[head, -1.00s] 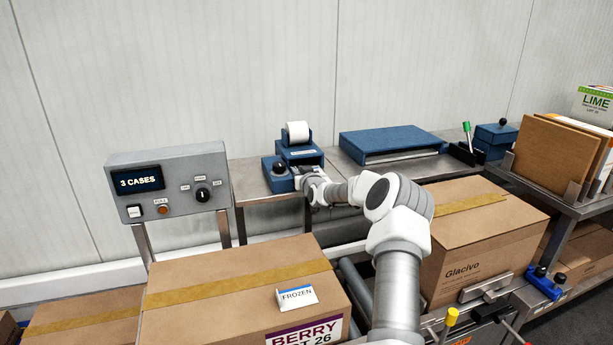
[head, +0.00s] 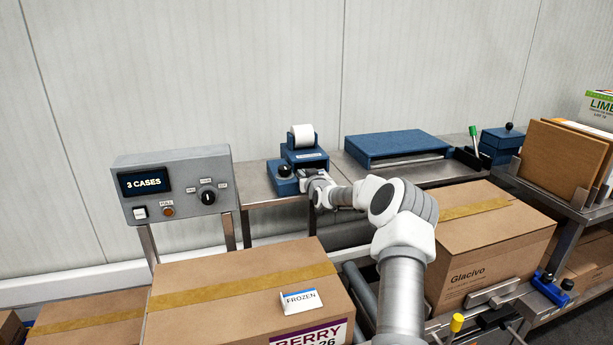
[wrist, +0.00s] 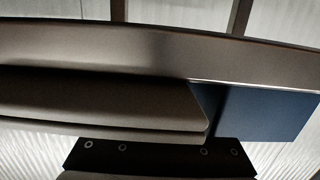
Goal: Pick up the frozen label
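A white label with a blue stripe and the word FROZEN (head: 300,301) lies on the front top edge of the brown case (head: 215,285) in the head view. My gripper (head: 303,180) is at the blue label printer (head: 285,186) on the back bench, well behind and above the FROZEN label. The arm hides part of the printer's front, and I see no label between the fingers. In the wrist view, a blue block (wrist: 262,115) is close beside a grey-brown shape that fills much of the picture. The fingertips are too small and dark to read.
A grey control panel (head: 175,187) reading 3 CASES stands left of the bench. A blue flat unit (head: 398,147) is right of the printer. A Glacivo case (head: 485,245) stands right of my arm. Cardboard sheets (head: 560,155) stand at the far right.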

